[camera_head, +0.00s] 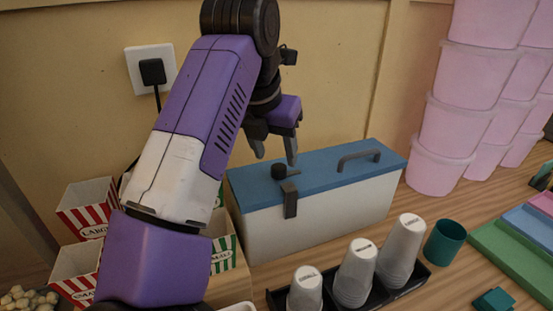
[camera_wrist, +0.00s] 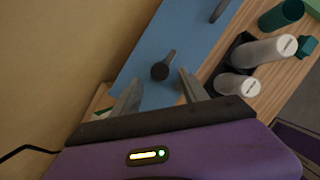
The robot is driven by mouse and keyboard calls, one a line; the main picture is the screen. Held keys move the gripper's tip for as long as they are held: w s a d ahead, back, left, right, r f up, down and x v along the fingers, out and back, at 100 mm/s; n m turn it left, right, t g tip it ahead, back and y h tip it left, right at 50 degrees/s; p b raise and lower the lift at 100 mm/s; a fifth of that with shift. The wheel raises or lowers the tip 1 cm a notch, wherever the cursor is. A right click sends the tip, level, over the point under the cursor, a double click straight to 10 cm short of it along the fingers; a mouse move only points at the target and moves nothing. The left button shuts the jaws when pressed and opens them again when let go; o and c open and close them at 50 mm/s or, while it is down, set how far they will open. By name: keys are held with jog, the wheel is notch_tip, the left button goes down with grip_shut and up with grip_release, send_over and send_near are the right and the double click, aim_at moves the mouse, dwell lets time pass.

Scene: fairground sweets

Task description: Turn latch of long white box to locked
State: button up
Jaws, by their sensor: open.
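The long white box (camera_head: 330,217) stands against the wall and has a blue lid (camera_head: 325,174), which also shows in the wrist view (camera_wrist: 180,38). A dark latch knob (camera_head: 279,171) with a short lever sits near the lid's left end. In the wrist view the latch (camera_wrist: 160,71) has its lever pointing up and slightly right. A dark clasp (camera_head: 290,201) hangs at the box's front edge. My gripper (camera_head: 275,158) is open and empty above the lid's left end, close to the latch. In the wrist view its fingers (camera_wrist: 160,92) stand apart, with the latch just beyond them. I cannot see any contact.
A dark handle (camera_head: 359,160) rises from the lid's right part. Stacked white cups (camera_head: 356,272) stand in a black tray in front of the box. Striped popcorn boxes (camera_head: 85,209) are at left, pink tubs (camera_head: 445,135) at right. A teal cup (camera_head: 445,242) stands near the tray.

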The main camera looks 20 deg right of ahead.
aim_at(279, 167)
jog(key=shift+x, duration=2.05)
jog(key=shift+c, duration=0.4)
grip_shut()
